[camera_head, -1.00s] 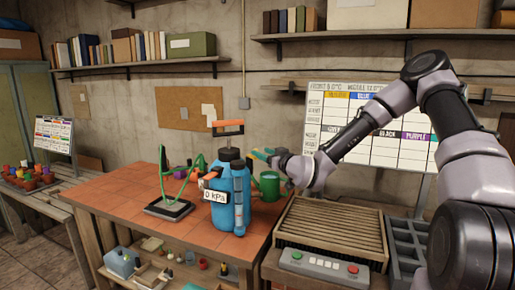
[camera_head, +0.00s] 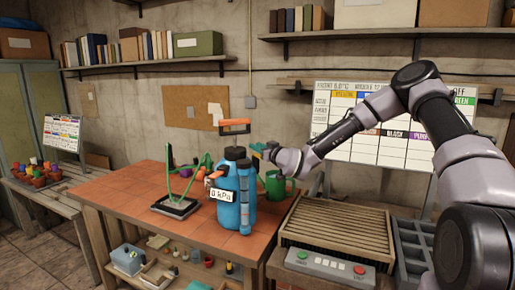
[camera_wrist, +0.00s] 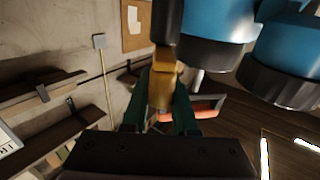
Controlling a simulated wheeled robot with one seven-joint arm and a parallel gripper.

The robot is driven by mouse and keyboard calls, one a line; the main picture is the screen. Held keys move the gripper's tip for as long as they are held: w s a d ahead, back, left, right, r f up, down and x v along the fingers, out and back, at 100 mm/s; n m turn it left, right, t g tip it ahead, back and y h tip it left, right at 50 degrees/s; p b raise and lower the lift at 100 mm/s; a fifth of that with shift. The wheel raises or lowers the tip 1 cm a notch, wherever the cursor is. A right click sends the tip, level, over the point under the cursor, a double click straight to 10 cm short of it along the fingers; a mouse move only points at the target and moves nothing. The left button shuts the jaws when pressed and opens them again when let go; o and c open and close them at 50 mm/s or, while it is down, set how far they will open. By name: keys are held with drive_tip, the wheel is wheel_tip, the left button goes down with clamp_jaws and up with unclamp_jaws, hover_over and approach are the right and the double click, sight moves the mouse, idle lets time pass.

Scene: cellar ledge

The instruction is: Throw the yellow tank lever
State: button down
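The blue tank (camera_head: 232,205) stands upright on the tiled bench, with a "0 kPa" label on its front and an orange handle (camera_head: 235,122) above its top. In the wrist view its blue body (camera_wrist: 215,20) fills the upper right. The yellow lever (camera_wrist: 162,88) sticks out beside it. My gripper (camera_wrist: 163,98) has its two dark green fingers on either side of the lever. I cannot tell whether both fingers press on it. In the head view my gripper (camera_head: 262,149) is at the tank's upper right side, partly hidden.
A green watering can (camera_head: 278,184) stands right behind the tank. A stand with green arms (camera_head: 178,205) is to its left. A slatted box (camera_head: 335,235) and a panel with green and red buttons (camera_head: 330,265) are at the right. The bench's front left is clear.

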drive_tip(key=shift+s+a+m+h, duration=0.1)
drive_tip(key=shift+a+m+h, duration=0.05)
drive_tip(key=shift+m+h, duration=0.25)
drive_tip(key=shift+t+h, duration=0.4)
drive_tip(key=shift+t, duration=0.1)
drive_tip(key=shift+m, duration=0.3)
drive_tip(key=c, duration=0.7)
unclamp_jaws()
drive_tip(key=v, duration=1.1)
